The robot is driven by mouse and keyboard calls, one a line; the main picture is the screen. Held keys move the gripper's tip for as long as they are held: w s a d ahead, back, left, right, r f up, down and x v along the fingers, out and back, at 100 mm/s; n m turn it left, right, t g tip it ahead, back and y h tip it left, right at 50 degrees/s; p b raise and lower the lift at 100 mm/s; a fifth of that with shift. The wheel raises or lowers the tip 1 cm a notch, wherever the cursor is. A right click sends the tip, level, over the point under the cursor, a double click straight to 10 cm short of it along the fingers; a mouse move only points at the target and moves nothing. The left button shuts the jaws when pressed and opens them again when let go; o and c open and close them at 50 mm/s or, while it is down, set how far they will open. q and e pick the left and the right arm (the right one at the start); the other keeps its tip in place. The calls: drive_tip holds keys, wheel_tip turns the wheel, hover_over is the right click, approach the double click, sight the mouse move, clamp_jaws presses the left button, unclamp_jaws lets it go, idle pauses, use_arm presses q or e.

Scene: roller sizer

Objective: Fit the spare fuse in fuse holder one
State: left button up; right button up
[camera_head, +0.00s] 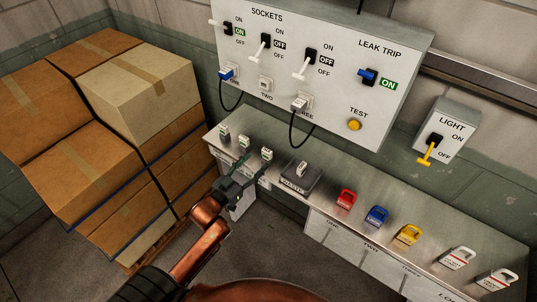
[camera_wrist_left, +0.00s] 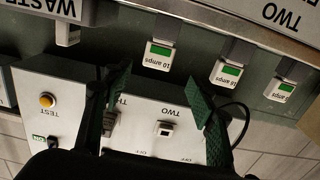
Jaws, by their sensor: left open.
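Three small white fuses with green "10 amps" labels stand in a row on the metal shelf: a left one (camera_head: 224,131), a middle one (camera_head: 244,142) and a right one (camera_head: 267,154). They appear upside down in the left wrist view, as near (camera_wrist_left: 160,56), middle (camera_wrist_left: 225,72) and far (camera_wrist_left: 280,89) fuses. A "TWO" label (camera_wrist_left: 288,17) shows on the shelf front; I cannot read which place is holder one or spare. My left gripper (camera_head: 246,168) is open and empty, in front of the right fuse, with its fingers (camera_wrist_left: 160,98) apart. My right gripper is not in view.
Several coloured padlocks, including a red one (camera_head: 345,199), stand farther right. The socket panel (camera_head: 340,85) rises behind the shelf, with cables hanging down. Stacked cartons (camera_head: 130,100) stand left.

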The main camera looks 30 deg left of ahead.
sight(265, 152)
use_arm(q)
drive_tip(key=shift+w+d+r, duration=0.1)
drive_tip(key=shift+w+r, duration=0.2)
drive_tip(key=shift+w, duration=0.4)
drive_tip(key=w, duration=0.6)
drive_tip(key=shift+w+d+f+b, duration=0.2)
drive_tip(key=shift+w+d+b, duration=0.05)
drive_tip(key=shift+d+b, duration=0.15)
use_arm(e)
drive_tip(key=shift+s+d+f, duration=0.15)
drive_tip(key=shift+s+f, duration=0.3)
use_arm(q)
drive_tip(key=shift+c, duration=0.4)
drive_tip(key=c, duration=1)
drive_tip(key=shift+r, duration=0.15)
